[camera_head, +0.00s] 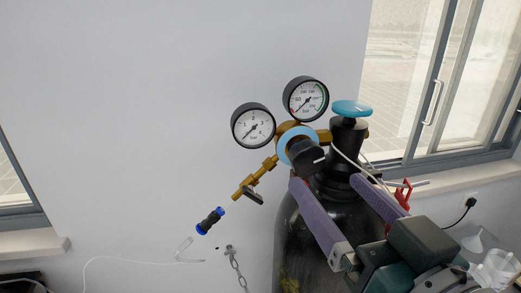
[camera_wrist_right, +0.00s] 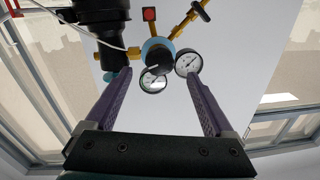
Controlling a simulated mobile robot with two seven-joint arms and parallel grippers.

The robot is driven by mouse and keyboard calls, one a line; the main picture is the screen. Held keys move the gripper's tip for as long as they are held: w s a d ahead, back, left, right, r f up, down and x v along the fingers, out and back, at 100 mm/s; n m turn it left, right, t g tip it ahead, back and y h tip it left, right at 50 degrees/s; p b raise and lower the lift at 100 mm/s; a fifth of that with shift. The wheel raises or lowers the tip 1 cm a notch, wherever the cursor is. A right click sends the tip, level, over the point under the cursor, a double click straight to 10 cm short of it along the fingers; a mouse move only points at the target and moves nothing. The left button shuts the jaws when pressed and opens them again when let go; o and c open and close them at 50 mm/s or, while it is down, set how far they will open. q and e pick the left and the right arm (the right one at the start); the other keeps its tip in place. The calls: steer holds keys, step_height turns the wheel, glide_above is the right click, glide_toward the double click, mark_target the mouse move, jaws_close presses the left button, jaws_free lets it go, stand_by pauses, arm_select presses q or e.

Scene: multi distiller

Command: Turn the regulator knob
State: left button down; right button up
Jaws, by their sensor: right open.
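The regulator knob (camera_head: 306,154) is black with a white mark and a light-blue ring behind it, on the brass regulator in the head view. In the right wrist view the knob (camera_wrist_right: 159,56) shows between and beyond the fingertips. My right gripper (camera_head: 327,182) has two purple fingers spread apart with nothing between them. It is just below and right of the knob in the head view, and its fingers appear clear of the knob in the wrist view (camera_wrist_right: 159,74). My left gripper is not in view.
Two pressure gauges (camera_head: 254,127) (camera_head: 307,98) flank the knob closely. A blue-topped valve (camera_head: 352,108) stands on the dark gas cylinder (camera_head: 293,250). A hose connector (camera_head: 210,221) hangs lower left. A red clamp (camera_head: 403,193) and glassware (camera_head: 495,268) are at right.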

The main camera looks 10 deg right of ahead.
mark_target(311, 164)
steer(key=w, duration=0.4)
steer(key=w+p, duration=0.1)
steer(key=w, duration=0.1)
steer(key=shift+a, duration=0.25)
steer(key=shift+w+a, duration=0.1)
steer(key=shift+w, duration=0.55)
steer(key=shift+c, duration=0.3)
steer(key=c, duration=1.3)
